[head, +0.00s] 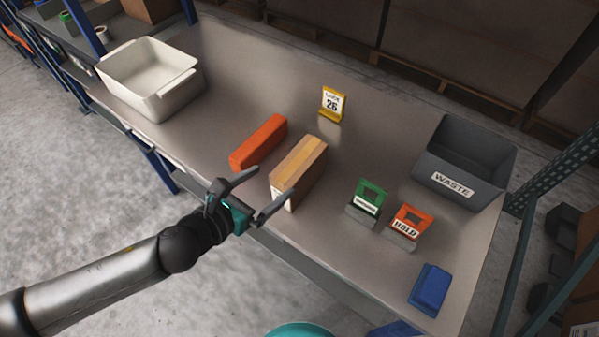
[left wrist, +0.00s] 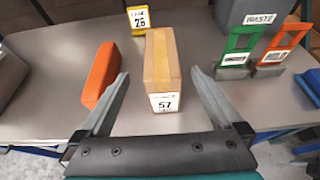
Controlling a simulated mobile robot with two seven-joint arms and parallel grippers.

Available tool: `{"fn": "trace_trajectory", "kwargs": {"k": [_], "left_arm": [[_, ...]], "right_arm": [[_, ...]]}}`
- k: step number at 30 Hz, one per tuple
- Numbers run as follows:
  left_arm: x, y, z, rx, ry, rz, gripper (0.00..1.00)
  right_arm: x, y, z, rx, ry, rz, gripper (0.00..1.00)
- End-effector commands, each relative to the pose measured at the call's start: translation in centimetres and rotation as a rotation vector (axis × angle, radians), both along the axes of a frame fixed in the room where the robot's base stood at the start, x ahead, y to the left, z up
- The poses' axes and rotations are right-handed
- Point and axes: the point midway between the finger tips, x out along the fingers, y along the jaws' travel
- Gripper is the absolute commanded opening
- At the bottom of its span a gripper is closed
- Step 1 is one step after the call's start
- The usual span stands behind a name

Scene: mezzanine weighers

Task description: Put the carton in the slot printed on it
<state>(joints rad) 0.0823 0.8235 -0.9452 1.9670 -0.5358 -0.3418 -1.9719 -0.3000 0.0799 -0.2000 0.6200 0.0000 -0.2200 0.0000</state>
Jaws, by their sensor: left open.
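The tan carton (head: 300,165) stands on the grey table near its front edge. In the left wrist view the carton (left wrist: 162,68) shows a white label on its near end with the number 57. My left gripper (head: 271,184) is open and empty at the carton's near end, its fingers (left wrist: 158,74) spread wider than the carton. A yellow sign (head: 333,103) reading 26 stands behind the carton. A green sign (head: 370,196), its text too small to read, and an orange sign (head: 409,222) reading HOLD stand to the right. My right gripper is not in view.
An orange block (head: 258,143) lies close left of the carton. A white bin (head: 180,92) stands at the far left. A grey bin (head: 440,180) marked WASTE stands at the right. A blue block (head: 430,288) lies at the front right. The table behind the carton is mostly clear.

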Motion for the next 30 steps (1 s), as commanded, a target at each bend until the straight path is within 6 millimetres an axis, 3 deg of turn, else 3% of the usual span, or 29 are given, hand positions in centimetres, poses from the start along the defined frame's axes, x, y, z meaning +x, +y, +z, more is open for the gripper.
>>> {"fn": "trace_trajectory", "kwargs": {"k": [9,30], "left_arm": [[4.3,-3.1,-2.2,-0.003,0.0,0.002,1.0],[8.8,-6.6,-5.0,-0.003,0.002,0.003,1.0]], "right_arm": [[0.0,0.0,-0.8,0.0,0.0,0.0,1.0],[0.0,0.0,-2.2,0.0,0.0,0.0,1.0]]}}
